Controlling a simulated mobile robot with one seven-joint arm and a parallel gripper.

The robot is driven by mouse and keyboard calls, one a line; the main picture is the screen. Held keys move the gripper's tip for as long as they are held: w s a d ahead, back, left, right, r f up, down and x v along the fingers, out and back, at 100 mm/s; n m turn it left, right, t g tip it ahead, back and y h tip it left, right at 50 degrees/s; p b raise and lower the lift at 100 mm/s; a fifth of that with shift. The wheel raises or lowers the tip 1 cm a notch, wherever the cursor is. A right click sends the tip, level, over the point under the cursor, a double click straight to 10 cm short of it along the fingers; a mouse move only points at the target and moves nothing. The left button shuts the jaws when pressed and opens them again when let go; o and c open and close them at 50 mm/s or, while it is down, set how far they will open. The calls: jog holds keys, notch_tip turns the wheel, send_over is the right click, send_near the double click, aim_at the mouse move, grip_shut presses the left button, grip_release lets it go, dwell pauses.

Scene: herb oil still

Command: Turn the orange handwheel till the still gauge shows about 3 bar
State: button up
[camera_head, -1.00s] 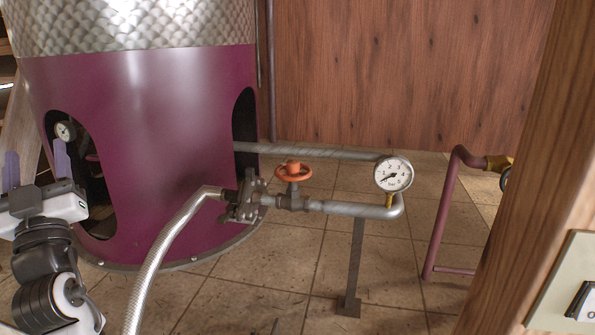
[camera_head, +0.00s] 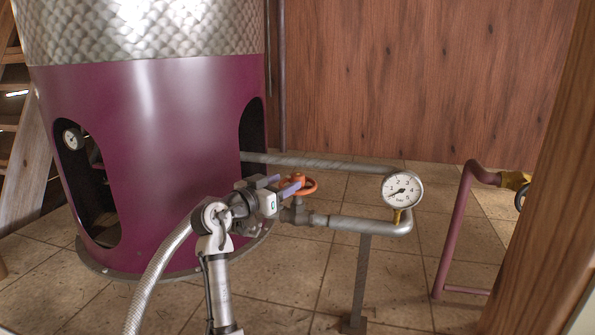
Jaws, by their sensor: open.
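The orange handwheel (camera_head: 310,186) sits on a valve on the grey pipe, right of the purple still. My gripper (camera_head: 286,181) is at its left side with purple fingers open. One finger overlaps the wheel's hub and near rim in the picture. I cannot tell whether it touches, and part of the wheel is hidden behind it. The round white still gauge (camera_head: 403,189) stands on the pipe to the right of the wheel. Its needle points to the lower left, near the low end of the scale, below 3.
The purple still (camera_head: 170,150) fills the left, with another small gauge (camera_head: 72,139) in its opening. A braided hose (camera_head: 155,275) runs beside my arm. A pipe support (camera_head: 361,285), a maroon pipe (camera_head: 452,235) and a wooden post (camera_head: 545,190) stand right.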

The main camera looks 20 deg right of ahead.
aim_at(294, 177)
jog(key=p+x, duration=0.1)
jog(key=x, duration=0.5)
jog(key=shift+w+d+p, duration=0.15)
jog(key=shift+d+p, duration=0.05)
jog(key=shift+p, duration=0.1)
jog(key=c, duration=1)
